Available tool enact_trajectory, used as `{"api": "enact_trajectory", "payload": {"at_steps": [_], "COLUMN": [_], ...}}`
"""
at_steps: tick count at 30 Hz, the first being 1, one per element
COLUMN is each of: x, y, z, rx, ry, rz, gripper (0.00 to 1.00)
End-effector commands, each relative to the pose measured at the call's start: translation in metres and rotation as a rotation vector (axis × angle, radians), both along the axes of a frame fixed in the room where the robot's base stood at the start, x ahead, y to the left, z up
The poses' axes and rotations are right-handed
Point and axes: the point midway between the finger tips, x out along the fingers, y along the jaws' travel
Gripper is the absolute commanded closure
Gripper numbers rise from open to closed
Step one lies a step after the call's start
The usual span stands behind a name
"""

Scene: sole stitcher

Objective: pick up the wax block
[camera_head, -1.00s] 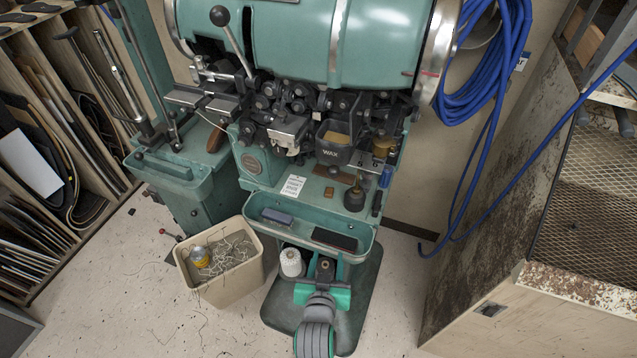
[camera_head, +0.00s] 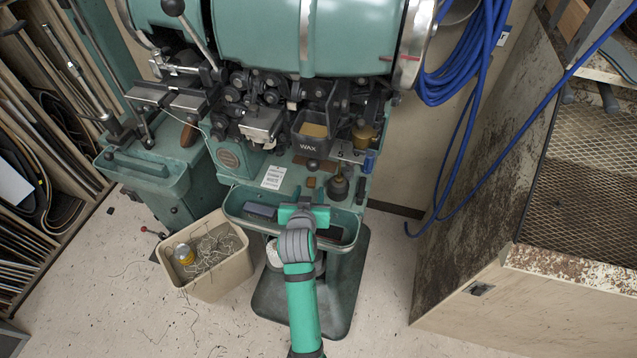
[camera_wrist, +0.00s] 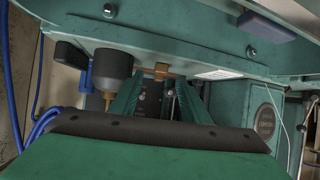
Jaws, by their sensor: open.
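A small amber-brown block (camera_head: 311,182), which looks like the wax block, lies on the green machine's shelf between the white label and the dark oil can. It also shows in the wrist view (camera_wrist: 161,70), at the shelf edge and in line with the gap between my fingers. My gripper (camera_head: 304,207) is over the machine's front tray, on the near side of the block. In the wrist view my two green fingers (camera_wrist: 160,88) are apart with nothing held between them. The block appears just beyond the fingertips; the exact distance is unclear.
The oil can (camera_head: 338,188) stands close right of the block, and the white label (camera_head: 274,177) is left of it. The WAX pot (camera_head: 312,134) is behind. The front tray (camera_head: 233,202) holds a blue-grey block (camera_head: 261,210) and a dark item (camera_head: 330,232). A thread bin (camera_head: 215,282) stands lower left.

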Motion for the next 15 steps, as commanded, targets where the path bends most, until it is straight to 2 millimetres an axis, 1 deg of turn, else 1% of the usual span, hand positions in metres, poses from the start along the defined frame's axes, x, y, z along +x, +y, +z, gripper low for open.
{"api": "enact_trajectory", "payload": {"at_steps": [4,9,12,15], "x": [0.013,0.036,0.045,0.049], "y": [-0.005,-0.013,-0.015,-0.016], "z": [-0.004,-0.013,-0.018,-0.020], "rx": [0.000,-0.001,0.000,0.000], "ry": [0.000,0.002,0.000,0.000], "rz": [-0.010,-0.025,-0.026,-0.026], "gripper": [0.58,0.58,0.58,0.58]}}
